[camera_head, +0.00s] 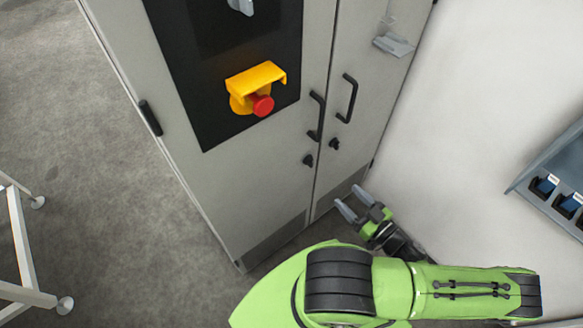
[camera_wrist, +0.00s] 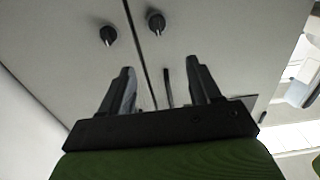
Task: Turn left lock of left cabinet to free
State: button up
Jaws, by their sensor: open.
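A light grey two-door cabinet (camera_head: 275,165) stands in the middle of the head view. Its left lock (camera_head: 307,159), a small black knob, is on the left door below the handle. The right lock (camera_head: 334,143) is a similar knob across the door gap. My gripper (camera_head: 350,199) is open and empty, below and to the right of both locks, apart from them. In the wrist view, my gripper's fingers (camera_wrist: 160,65) are spread, with two black knobs (camera_wrist: 108,35) and (camera_wrist: 156,22) beyond the tips. I cannot tell which knob is which there.
Two black door handles (camera_head: 317,115) and (camera_head: 348,98) flank the door gap. A red emergency button (camera_head: 263,105) under a yellow guard (camera_head: 256,80) sticks out of the black panel. A white wall (camera_head: 480,120) is at the right, with a grey rack (camera_head: 560,165).

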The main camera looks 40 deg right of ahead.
aim_at(313, 162)
jog(key=w+b, duration=0.1)
jog(key=w, duration=1.4)
jog(key=shift+w+a, duration=0.1)
jog(key=shift+w, duration=0.25)
jog(key=c, duration=1)
jog(key=shift+c, duration=0.2)
